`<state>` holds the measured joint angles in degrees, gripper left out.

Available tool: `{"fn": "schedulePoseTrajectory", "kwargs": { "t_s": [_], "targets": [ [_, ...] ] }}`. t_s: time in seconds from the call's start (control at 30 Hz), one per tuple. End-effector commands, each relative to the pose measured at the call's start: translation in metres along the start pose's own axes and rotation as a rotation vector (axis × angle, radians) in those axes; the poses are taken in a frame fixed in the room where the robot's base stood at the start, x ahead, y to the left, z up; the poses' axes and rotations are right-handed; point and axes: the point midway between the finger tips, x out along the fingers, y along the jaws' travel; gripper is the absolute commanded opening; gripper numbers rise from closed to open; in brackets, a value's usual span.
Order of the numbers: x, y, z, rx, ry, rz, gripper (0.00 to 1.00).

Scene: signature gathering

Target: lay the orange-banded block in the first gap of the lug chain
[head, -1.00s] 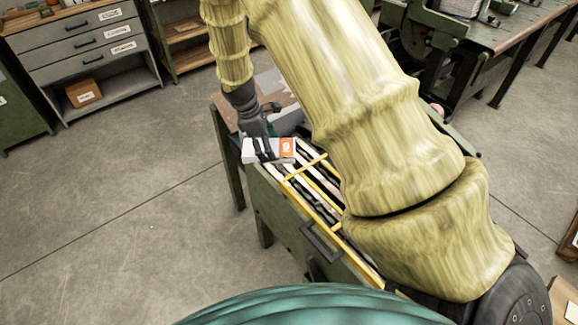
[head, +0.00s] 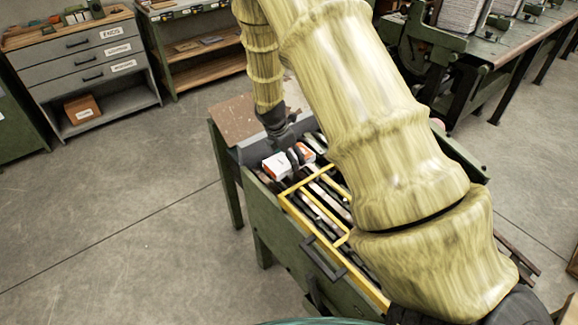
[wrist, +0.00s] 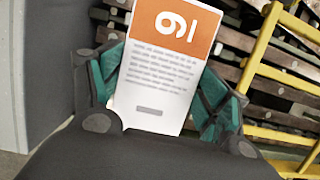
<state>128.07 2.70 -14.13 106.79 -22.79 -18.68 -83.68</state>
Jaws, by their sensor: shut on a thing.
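My gripper (head: 289,159) is shut on the orange-banded block (head: 275,166), a white block with an orange end band. In the wrist view the block (wrist: 157,80) sits between the two fingers (wrist: 160,100), and its orange band bears a "9" or "6" with a bar beside it. In the head view the block is over the far left end of the lug chain (head: 325,205), whose slats and gaps run inside the green bench. I cannot tell whether the block touches the chain. My arm covers the chain's right side.
A yellow frame (head: 292,208) with crossbars lies over the nearer part of the chain; it also shows in the wrist view (wrist: 256,60). A grey wall (wrist: 40,60) stands left of the block. A brown board (head: 232,118) is at the bench's far end.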

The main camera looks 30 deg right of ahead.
Motion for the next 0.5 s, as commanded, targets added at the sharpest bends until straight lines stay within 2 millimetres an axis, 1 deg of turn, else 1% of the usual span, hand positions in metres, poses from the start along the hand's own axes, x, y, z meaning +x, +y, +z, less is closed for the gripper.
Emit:
{"fn": "schedulePoseTrajectory", "kwargs": {
  "t_s": [0.27, 0.5],
  "targets": [
    [0.012, 0.0, -0.004, 0.001, 0.0, 0.0, 0.44],
    [0.038, 0.0, -0.012, 0.001, 0.0, -0.001, 0.44]
  ]
}}
